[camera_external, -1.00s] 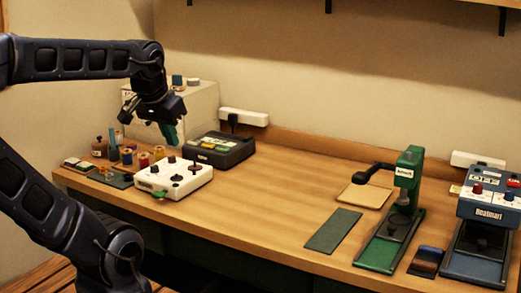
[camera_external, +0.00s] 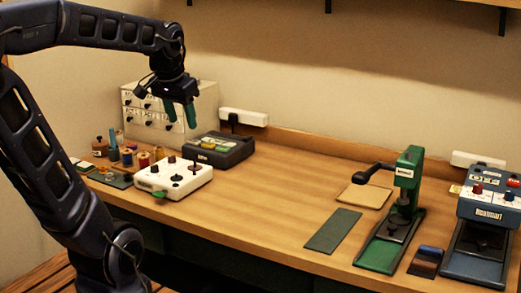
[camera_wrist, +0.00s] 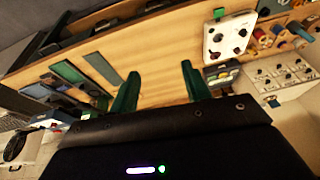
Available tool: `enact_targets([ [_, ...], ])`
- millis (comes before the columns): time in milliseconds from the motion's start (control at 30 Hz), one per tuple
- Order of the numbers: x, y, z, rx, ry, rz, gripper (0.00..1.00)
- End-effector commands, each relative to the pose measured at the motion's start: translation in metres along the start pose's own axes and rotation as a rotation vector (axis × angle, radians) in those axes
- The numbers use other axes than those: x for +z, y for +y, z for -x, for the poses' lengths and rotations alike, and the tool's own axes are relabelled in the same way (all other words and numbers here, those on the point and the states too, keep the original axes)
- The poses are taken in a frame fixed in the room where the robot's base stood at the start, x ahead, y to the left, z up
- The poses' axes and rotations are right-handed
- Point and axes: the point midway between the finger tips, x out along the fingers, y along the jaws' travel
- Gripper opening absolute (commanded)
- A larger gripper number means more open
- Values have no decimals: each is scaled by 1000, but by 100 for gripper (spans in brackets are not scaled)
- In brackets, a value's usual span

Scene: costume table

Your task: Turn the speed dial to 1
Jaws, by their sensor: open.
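A white control box (camera_external: 172,182) with several dark knobs on its top stands at the left of the table; it also shows at the top of the wrist view (camera_wrist: 216,47). A blue-grey machine (camera_external: 487,207) with red and dark knobs stands at the far right. Labels are too small to read, so I cannot tell which knob is the speed dial. My gripper (camera_external: 181,122) hangs above the back left of the table, above and behind the white box. Its two green fingers are apart and empty, and they also show in the wrist view (camera_wrist: 158,74).
A dark grey case (camera_external: 232,153) stands behind the white box, near my gripper. Thread spools (camera_external: 143,159) are left of it, and a white drawer cabinet (camera_external: 205,105) is behind. A green press (camera_external: 408,180) stands right. The table's middle is clear.

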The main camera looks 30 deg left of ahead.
Motion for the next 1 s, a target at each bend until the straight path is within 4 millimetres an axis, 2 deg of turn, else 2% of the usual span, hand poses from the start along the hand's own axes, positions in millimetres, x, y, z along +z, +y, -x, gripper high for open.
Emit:
enact_targets([
  [100,-30,-16,-7,-12,-33,-24,48],
  [467,-112,-71,-44,-25,-123,-111,48],
  [700,-158,-117,-82,-14,-180,-166,48],
  [1000,-202,-185,-143,20,-242,-229,48],
])
